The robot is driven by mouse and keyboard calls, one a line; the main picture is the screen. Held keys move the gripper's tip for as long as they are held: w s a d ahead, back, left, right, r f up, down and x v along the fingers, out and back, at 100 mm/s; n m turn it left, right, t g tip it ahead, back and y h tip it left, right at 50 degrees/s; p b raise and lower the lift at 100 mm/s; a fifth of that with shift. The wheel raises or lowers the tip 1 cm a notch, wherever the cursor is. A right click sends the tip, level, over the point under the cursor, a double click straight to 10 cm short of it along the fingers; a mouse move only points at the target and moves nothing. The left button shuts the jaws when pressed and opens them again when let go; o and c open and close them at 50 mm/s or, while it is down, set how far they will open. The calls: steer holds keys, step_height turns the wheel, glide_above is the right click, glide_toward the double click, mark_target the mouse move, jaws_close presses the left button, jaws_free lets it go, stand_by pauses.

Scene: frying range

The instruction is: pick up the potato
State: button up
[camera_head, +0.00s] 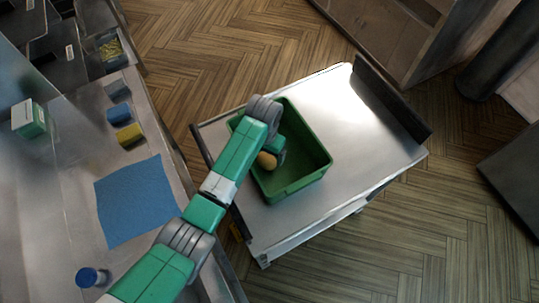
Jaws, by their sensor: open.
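The potato (266,160) is a small tan-orange lump inside the green bin (316,172), toward the bin's left side. My arm reaches over the bin's left wall from the lower left. My gripper (276,156) is down in the bin, right at the potato, and its fingers are mostly hidden by the wrist. I cannot tell whether the fingers touch the potato. Part of the potato is covered by my arm.
The bin stands on a metal cart (370,150) with bare room to its right. On the left counter lie a blue cloth (135,200), a yellow sponge (130,134), a blue sponge (119,112), a green-white box (29,119) and a blue-capped jar (90,277).

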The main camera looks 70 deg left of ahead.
mark_target(267, 158)
steer(key=f, duration=0.5)
steer(key=shift+w+a, duration=0.15)
steer(key=shift+w, duration=0.15)
steer(key=c, duration=1.1)
step_height(267, 158, up, 10)
